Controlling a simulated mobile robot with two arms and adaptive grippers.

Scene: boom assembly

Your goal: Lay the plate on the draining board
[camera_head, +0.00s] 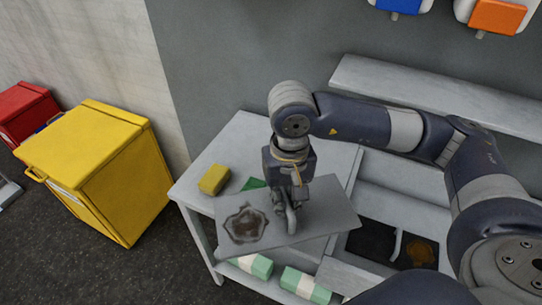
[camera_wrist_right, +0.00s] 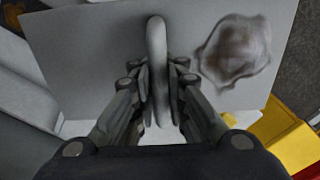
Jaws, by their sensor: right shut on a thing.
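The plate (camera_head: 328,207) is a flat grey rectangle with a dark brown stain at its left end and a raised grey handle in its middle. My right gripper (camera_head: 290,205) is above it, shut on the handle. The wrist view shows the handle (camera_wrist_right: 157,50) between the fingers and the stain to its right. The plate is over the front part of a light grey worktop (camera_head: 225,158), which I take for the draining board; its front edge sticks out past the worktop. I cannot tell whether they touch. My left gripper is not in view.
A yellow sponge (camera_head: 214,180) and a partly hidden green thing (camera_head: 253,184) lie behind the plate. Green-and-white packs (camera_head: 305,285) are on the shelf below. A dark recess (camera_head: 373,240) is at right. A yellow bin (camera_head: 105,170) stands at left.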

